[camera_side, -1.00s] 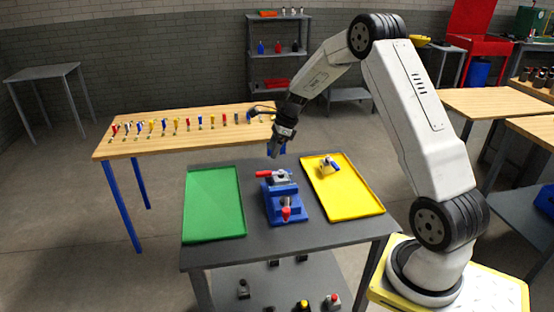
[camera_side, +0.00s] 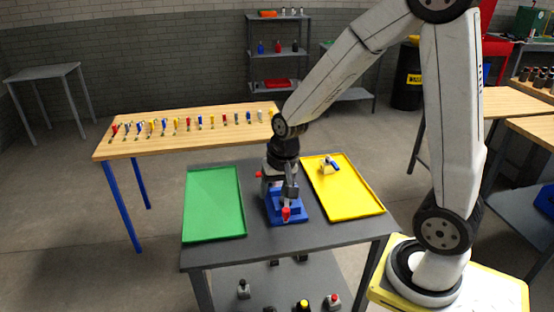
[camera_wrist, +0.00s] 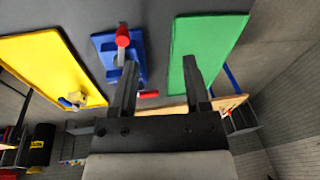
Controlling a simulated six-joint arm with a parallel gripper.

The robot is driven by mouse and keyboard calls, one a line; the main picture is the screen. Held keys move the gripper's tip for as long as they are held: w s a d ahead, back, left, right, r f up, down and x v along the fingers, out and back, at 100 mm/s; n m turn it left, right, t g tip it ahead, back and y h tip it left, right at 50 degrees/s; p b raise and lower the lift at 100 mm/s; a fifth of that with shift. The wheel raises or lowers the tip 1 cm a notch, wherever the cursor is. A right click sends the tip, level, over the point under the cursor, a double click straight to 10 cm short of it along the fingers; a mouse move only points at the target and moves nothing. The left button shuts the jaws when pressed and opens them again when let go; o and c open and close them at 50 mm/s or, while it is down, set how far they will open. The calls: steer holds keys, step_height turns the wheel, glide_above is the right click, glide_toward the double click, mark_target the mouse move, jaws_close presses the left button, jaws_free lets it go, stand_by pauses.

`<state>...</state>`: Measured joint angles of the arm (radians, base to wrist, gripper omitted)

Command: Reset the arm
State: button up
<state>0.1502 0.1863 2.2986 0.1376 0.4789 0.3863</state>
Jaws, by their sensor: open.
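A green tray (camera_side: 214,204) lies left of the vise and a yellow tray (camera_side: 352,197) lies right of it, holding a small white-and-blue part (camera_side: 329,165). A wooden bench (camera_side: 190,147) with several coloured tools stands behind. Dark objects sit on the lower shelf.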

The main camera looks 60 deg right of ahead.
steer(key=s+a+n, duration=0.4)
steer(key=s+n, duration=0.2)
steer(key=n, duration=0.1)
steer(key=shift+s+f, duration=0.25)
steer(key=shift+s, duration=0.15)
